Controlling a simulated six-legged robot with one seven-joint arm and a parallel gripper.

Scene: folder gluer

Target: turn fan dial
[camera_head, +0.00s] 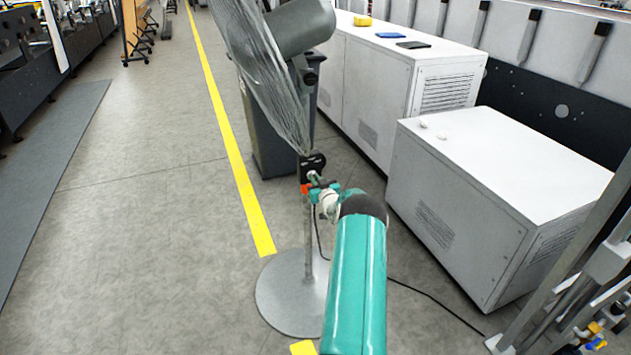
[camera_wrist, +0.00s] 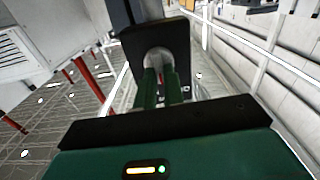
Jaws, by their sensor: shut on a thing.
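The pedestal fan stands in front of me in the head view, with its wire cage (camera_head: 262,75) tilted, a grey motor housing (camera_head: 300,27) and a round grey base (camera_head: 280,297). A small black control box (camera_head: 311,162) is on its pole. The box also shows in the wrist view (camera_wrist: 182,40). A pale round dial (camera_wrist: 158,58) sits on the face of the box. My gripper (camera_wrist: 161,84) has its green fingers shut on the dial, and they hide part of it. In the head view my teal arm reaches to the pole, and my gripper (camera_head: 318,184) is small there.
A grey bin (camera_head: 262,140) stands behind the fan. White cabinets (camera_head: 490,160) fill the right side. A black cable (camera_head: 435,300) runs across the floor from the fan. A yellow floor line (camera_head: 225,125) passes left of the fan, with open floor beyond it.

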